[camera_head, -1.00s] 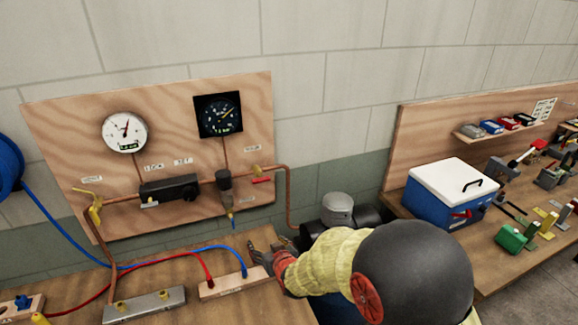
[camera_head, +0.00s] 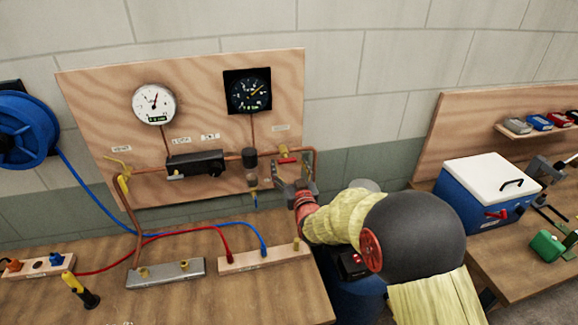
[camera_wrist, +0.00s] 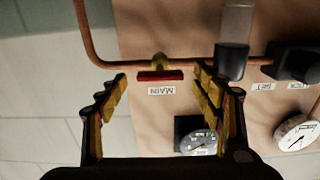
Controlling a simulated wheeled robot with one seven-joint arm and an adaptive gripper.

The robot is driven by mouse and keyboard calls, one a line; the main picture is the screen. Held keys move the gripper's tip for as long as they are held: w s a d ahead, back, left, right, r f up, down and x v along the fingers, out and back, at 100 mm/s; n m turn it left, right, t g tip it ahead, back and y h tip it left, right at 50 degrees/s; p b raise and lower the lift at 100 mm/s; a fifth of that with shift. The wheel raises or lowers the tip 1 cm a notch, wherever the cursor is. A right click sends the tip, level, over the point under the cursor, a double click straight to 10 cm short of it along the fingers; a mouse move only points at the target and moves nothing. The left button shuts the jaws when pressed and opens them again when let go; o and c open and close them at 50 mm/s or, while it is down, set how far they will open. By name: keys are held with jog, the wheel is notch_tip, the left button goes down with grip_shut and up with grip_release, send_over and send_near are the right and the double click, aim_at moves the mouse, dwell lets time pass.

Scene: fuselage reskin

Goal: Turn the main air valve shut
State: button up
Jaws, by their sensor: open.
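The main air valve is a brass body with a red lever handle (camera_head: 287,160) on the copper pipe at the right side of the plywood board. In the wrist view its red handle (camera_wrist: 160,75) lies level, along the pipe, above an upside-down "MAIN" label (camera_wrist: 162,90). My gripper (camera_head: 293,184) is just below the valve in the head view. In the wrist view my gripper (camera_wrist: 163,77) is open, with one finger on either side of the handle in the picture. I see no contact with the handle.
A filter bowl (camera_head: 250,165) hangs on the pipe left of the valve. A black regulator block (camera_head: 195,163), white gauge (camera_head: 154,104) and dark dial (camera_head: 247,92) are on the plywood board (camera_head: 95,110). A blue hose reel (camera_head: 25,130) is at left; a cooler (camera_head: 485,190) at right.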

jog(key=shift+w+a, duration=0.1)
jog(key=shift+w, duration=0.3)
jog(key=c, duration=1.2)
jog(key=shift+o, duration=0.2)
